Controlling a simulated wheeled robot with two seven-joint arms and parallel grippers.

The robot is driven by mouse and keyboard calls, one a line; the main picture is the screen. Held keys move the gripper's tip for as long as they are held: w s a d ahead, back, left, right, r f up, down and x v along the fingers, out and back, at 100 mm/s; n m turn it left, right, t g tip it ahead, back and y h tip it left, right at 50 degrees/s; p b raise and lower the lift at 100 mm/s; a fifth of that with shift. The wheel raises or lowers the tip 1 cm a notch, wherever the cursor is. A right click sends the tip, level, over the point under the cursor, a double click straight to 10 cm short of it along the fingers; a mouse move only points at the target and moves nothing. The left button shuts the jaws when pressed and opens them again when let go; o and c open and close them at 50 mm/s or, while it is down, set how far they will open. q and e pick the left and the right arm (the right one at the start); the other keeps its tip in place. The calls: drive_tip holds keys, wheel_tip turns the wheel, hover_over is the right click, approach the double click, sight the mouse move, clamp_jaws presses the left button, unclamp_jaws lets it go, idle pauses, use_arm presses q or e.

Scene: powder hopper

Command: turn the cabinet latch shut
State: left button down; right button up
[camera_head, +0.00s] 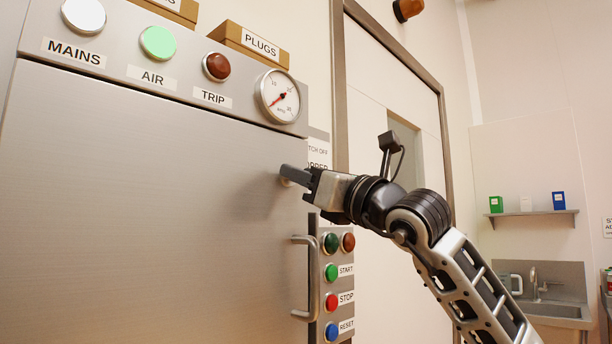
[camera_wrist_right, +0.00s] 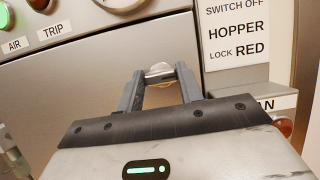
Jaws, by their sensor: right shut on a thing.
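The cabinet door (camera_head: 150,200) is a large grey metal panel filling the left of the head view, and it looks flush with the frame. The latch (camera_head: 287,181) is at the door's right edge below the gauge, mostly hidden by my right gripper (camera_head: 294,174). In the right wrist view the latch (camera_wrist_right: 160,71) shows as a small pale metal piece between the two fingertips of the gripper (camera_wrist_right: 159,76). My right gripper is shut on it. The latch's angle is hard to tell. My left gripper is not in view.
A vertical door handle (camera_head: 305,278) stands out below the latch, beside a button panel (camera_head: 331,290). A gauge (camera_head: 279,96) and lamps (camera_head: 158,43) sit above the door. A sign (camera_wrist_right: 237,35) is right of the latch. A sink (camera_head: 550,308) is far right.

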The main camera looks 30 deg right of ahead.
use_arm(q)
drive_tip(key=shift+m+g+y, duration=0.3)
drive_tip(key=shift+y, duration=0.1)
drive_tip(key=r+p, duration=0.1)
drive_tip(key=p, duration=0.2)
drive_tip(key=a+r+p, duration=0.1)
drive_tip(key=p, duration=0.2)
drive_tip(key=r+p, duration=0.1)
drive_tip(key=p, duration=0.2)
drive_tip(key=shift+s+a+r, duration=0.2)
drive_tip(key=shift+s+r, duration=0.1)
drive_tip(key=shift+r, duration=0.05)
use_arm(e)
drive_tip(key=n+g+y, duration=0.1)
drive_tip(key=n+g, duration=0.1)
drive_tip(key=n, duration=0.5)
drive_tip(key=n+g+y, duration=0.1)
drive_tip(key=n+g, duration=0.2)
drive_tip(key=n, duration=0.4)
drive_tip(key=n+g+y, duration=0.2)
drive_tip(key=n, duration=0.6)
drive_tip(key=shift+d+r+g, duration=0.15)
drive_tip(key=shift+r+g, duration=0.05)
drive_tip(key=shift+g, duration=0.2)
drive_tip(key=o, duration=1)
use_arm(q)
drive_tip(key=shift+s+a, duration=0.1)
